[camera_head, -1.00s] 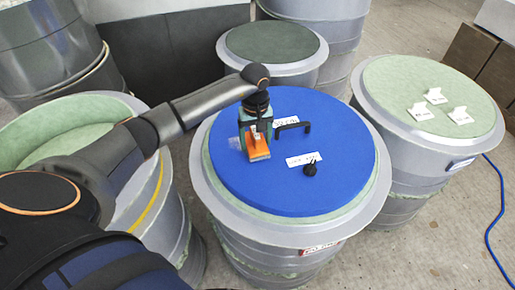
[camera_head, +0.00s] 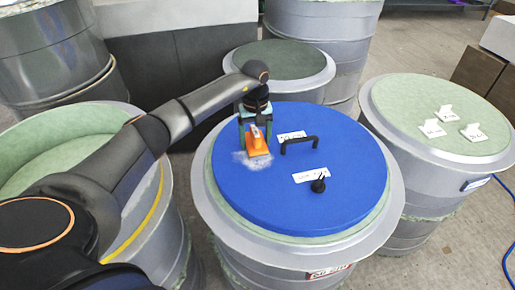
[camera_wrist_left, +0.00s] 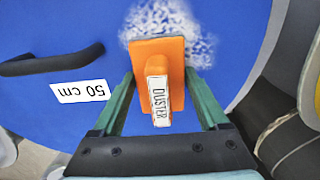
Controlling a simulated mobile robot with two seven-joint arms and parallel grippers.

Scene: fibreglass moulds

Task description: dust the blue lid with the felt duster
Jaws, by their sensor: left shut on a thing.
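The blue lid (camera_head: 345,185) lies flat on a grey drum mould with a green rim, in the middle of the head view. It has a black handle (camera_head: 299,144), white labels and a small black knob (camera_head: 318,185). My left gripper (camera_head: 256,131) is shut on the orange felt duster (camera_head: 257,148), over the lid's left part. The duster (camera_wrist_left: 172,65), marked DUSTER, also shows in the left wrist view between green fingers. A whitish dust patch (camera_wrist_left: 185,22) lies on the lid beside the duster's far edge there. Whether the felt touches the lid is hidden. My right gripper is out of view.
A green-topped drum (camera_head: 440,118) with white tags stands at right, and a dark-topped drum (camera_head: 279,60) behind. An open green mould (camera_head: 60,140) stands at left under my arm. A blue hose (camera_head: 508,225) lies on the floor at right.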

